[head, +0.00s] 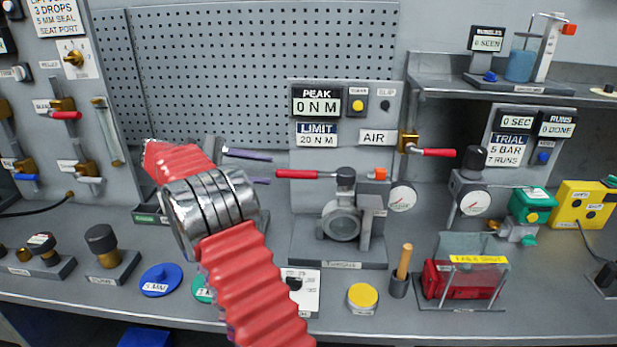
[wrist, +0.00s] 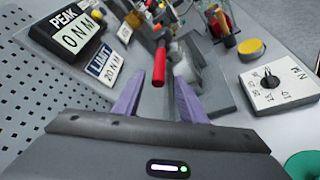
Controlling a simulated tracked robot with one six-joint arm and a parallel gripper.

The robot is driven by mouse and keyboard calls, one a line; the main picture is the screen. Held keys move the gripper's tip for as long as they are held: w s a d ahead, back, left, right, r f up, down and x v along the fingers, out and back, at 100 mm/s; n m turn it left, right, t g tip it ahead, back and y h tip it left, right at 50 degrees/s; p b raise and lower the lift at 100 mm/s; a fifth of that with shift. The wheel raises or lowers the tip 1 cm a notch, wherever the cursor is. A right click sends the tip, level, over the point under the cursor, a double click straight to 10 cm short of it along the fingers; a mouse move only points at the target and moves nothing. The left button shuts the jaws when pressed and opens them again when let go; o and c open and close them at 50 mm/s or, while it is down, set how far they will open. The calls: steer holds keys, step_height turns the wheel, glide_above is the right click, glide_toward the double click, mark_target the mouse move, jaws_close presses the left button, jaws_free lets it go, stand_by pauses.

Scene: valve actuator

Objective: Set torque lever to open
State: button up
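The torque lever has a red handle (head: 297,174) that points left, roughly level, from a dark hub (head: 346,180) on top of the grey valve fixture (head: 342,222). An orange block (head: 380,174) sits right of the hub. My gripper (head: 268,168) is left of the handle's free end, with its purple fingers pointing toward it. In the wrist view my gripper (wrist: 158,98) is open, and the red handle (wrist: 159,67) shows between and beyond the two fingers. No contact is visible. The display above reads PEAK 0 NM (head: 318,105) and LIMIT 20 NM (head: 318,135).
A second red lever (head: 433,152) on a brass valve is to the right of the AIR sign. A numbered dial box (wrist: 283,82), a yellow disc (head: 362,297) and a wooden-handled tool (head: 403,265) stand in front. The pegboard (head: 250,70) rises behind.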

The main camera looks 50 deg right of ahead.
mark_target(309, 176)
steer(key=x, duration=1.3)
steer(key=shift+s+d, duration=0.15)
steer(key=shift+d, duration=0.05)
steer(key=shift+c, duration=0.5)
jaws_close()
